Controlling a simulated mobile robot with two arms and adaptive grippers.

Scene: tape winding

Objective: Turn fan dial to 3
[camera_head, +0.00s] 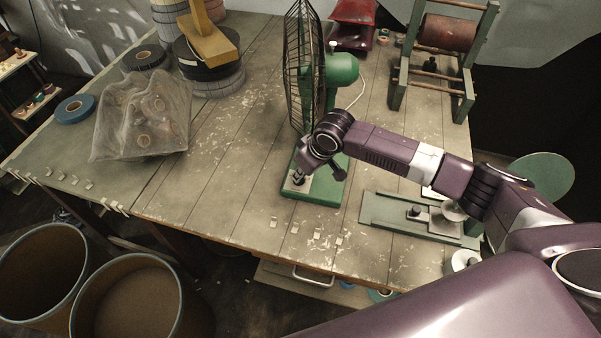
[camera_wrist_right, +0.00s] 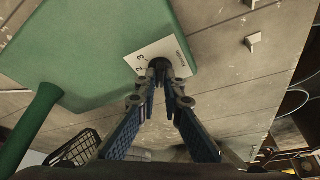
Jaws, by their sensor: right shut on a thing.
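The fan stands on the workbench, with a black wire cage (camera_head: 303,75), a green motor housing (camera_head: 340,68) and a green base (camera_head: 325,190). The base also shows in the right wrist view (camera_wrist_right: 90,55). My right gripper (camera_head: 299,179) is at the front left of the base; in the wrist view my right gripper (camera_wrist_right: 163,70) has its fingertips closed around the dark dial (camera_wrist_right: 158,63). A white label plate (camera_wrist_right: 183,64) lies under the dial, with the numbers 2 and 3 readable beside it. The fingers hide part of the dial, so its pointing direction is unclear. My left gripper is not in view.
A plastic bag (camera_head: 145,115) and a blue tape roll (camera_head: 75,108) lie at left. A green winding frame (camera_head: 440,50) stands at back right. A green fixture (camera_head: 385,210) sits right of the fan base. The bench between bag and fan is clear.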

